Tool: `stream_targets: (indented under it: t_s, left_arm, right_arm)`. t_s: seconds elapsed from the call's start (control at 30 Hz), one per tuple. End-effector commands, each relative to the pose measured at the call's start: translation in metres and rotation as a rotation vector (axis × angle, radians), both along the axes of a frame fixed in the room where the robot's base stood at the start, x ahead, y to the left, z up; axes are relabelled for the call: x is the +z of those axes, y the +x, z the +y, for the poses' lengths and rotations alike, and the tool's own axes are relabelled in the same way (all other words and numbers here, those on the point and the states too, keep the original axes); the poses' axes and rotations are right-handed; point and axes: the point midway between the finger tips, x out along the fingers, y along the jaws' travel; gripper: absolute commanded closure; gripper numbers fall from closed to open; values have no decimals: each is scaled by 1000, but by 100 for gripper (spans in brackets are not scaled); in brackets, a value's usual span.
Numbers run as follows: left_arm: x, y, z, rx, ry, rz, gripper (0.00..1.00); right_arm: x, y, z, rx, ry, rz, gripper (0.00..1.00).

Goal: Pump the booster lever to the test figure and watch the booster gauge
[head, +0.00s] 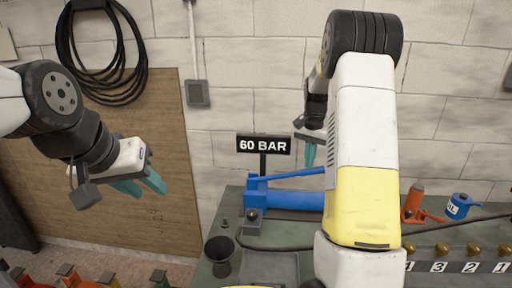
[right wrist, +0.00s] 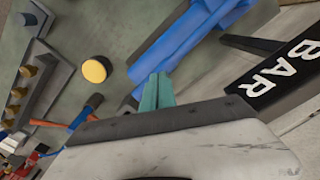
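The blue booster stands on the green bench, with a long body (head: 292,200) and a slim blue lever (head: 290,174) above it. The lever's right end is hidden behind my right arm. A dark-framed fitting (head: 252,215) sits at the booster's left front; I cannot tell whether it is the gauge, and no reading shows. A black sign (head: 264,144) reads 60 BAR. My right gripper (right wrist: 158,92) has its teal fingers together over the blue parts; no grip on the lever shows. My left gripper (head: 140,186) is open and empty, left of the bench.
A black cup (head: 219,255) stands at the bench's left front. An orange tool (head: 415,203) and a blue tin (head: 459,206) are at right, behind a numbered rail (head: 455,267) with brass knobs. A coiled hose (head: 100,60) hangs on the wall.

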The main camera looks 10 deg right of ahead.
Motion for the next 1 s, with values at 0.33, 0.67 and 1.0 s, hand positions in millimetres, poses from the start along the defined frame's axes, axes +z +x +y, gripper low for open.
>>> stream_targets:
  t_s: [0.33, 0.67, 1.0]
  left_arm:
    - [0, 0, 0, 0, 0, 0, 64]
    - [0, 0, 0, 0, 0, 0, 64]
    - [0, 0, 0, 0, 0, 0, 64]
  right_arm:
    - [-41, -1, 2, 2, 3, 4, 100]
    - [-37, 1, 2, 3, 4, -2, 100]
    - [9, 1, 1, 2, 2, -2, 100]
